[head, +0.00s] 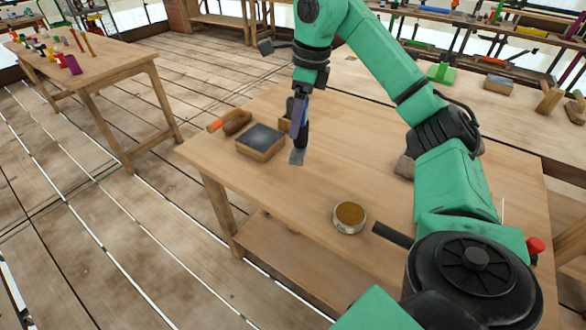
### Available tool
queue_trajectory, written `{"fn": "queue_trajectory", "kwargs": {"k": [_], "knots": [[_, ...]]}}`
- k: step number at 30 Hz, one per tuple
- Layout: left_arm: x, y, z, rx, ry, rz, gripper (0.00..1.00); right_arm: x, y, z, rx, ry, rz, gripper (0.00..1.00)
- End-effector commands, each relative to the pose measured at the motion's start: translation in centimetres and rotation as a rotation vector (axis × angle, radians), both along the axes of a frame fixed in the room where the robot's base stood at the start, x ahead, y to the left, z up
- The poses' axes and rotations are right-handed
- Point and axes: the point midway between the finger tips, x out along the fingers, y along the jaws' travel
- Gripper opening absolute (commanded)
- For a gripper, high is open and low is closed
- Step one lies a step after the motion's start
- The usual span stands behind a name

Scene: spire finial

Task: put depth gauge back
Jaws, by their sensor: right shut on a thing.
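My right gripper (300,112) points down over the left part of the wooden workbench (310,190). It is shut on a slim tool with a dark body (301,134) and a flat grey metal end (297,157), which I take to be the depth gauge. The tool hangs roughly upright; I cannot tell whether its lower end touches the bench top. It is just right of a wooden block with a dark grey top (260,140). A small wooden piece (285,122) is partly hidden behind the gripper. My left gripper is not in view.
A brown wooden tool (237,121) and an orange handle (215,125) lie at the bench's left corner. A round tin (349,217) stands near the front edge, beside a dark bar (392,235). A greyish block (404,167) is partly behind my arm. The bench middle is clear.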

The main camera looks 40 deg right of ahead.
Motion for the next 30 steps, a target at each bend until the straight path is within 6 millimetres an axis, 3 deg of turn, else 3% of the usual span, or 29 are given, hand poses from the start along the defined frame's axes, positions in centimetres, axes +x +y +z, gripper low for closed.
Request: {"fn": "queue_trajectory", "kwargs": {"k": [1, 3, 6, 15, 18, 27, 28, 30], "knots": [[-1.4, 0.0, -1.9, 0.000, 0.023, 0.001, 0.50, -0.1, 0.0, -2.9, 0.001, 0.006, 0.001, 0.00], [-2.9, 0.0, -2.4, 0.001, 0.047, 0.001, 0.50, -0.1, -0.1, -4.9, -0.002, 0.007, -0.001, 0.00], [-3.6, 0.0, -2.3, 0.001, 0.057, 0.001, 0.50, -0.1, -0.1, -7.8, -0.001, 0.007, -0.001, 0.00], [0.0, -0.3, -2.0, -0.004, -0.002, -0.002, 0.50, 0.0, 0.0, -13.4, 0.000, 0.003, 0.001, 0.00], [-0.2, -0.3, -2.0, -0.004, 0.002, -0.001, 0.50, 0.0, 0.0, -14.7, 0.001, 0.000, 0.002, 0.00], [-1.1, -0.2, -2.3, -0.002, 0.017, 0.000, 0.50, 0.1, 0.0, -15.1, 0.001, -0.002, 0.002, 0.00], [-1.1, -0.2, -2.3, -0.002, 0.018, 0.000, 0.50, 0.0, 0.0, -15.1, 0.000, -0.001, 0.002, 0.80], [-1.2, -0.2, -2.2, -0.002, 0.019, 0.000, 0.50, 0.0, 0.0, -15.0, 0.000, -0.001, 0.002, 1.00]]}}
